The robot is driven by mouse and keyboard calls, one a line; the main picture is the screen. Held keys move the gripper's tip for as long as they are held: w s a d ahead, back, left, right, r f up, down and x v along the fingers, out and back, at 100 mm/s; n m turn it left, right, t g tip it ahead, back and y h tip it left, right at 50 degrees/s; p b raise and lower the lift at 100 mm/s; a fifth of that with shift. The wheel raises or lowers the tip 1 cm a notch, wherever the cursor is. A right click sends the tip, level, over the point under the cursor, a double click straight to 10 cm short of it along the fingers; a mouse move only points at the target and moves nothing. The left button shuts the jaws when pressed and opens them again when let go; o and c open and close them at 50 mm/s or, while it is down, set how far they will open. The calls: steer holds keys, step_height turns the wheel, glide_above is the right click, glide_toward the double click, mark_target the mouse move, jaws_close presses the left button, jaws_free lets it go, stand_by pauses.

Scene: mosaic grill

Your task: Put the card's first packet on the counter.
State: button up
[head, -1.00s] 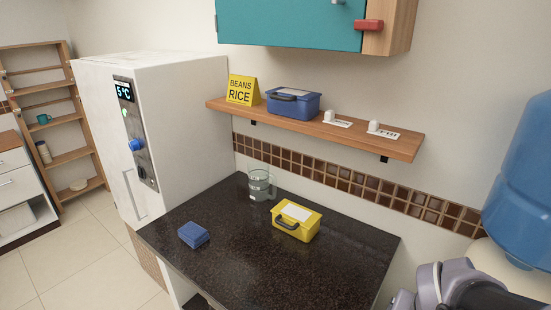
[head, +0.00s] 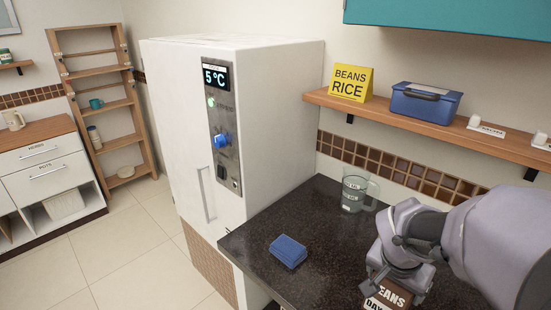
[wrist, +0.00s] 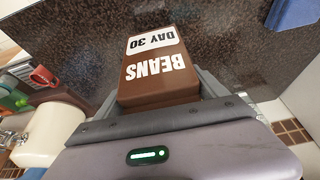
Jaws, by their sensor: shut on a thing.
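The yellow card (head: 351,83) on the wall shelf reads BEANS, then RICE. My gripper (head: 385,280) is shut on a brown packet (head: 394,295) with a white label, at the lower right of the head view. In the wrist view the packet (wrist: 152,78) reads BEANS and DAY 30 and sits between the jaws. The dark speckled counter (head: 325,215) lies behind and below the packet. I cannot tell how far the packet is above the counter. My arm hides the counter's right part.
A blue sponge or cloth (head: 288,252) and a clear measuring jug (head: 354,193) stand on the counter. The white fridge (head: 180,130) borders it on the left. The shelf (head: 440,122) above holds a blue box (head: 426,103). Bare counter shows between sponge and jug.

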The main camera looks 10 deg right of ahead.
steer(key=w+a+f+b, duration=0.3)
steer(key=w+f, duration=0.1)
steer(key=w, duration=0.3)
steer(key=shift+w+a+f, duration=0.2)
steer(key=shift+a, duration=0.15)
steer(key=shift+f, duration=0.15)
steer(key=o, duration=1.9)
steer(key=shift+o, duration=0.2)
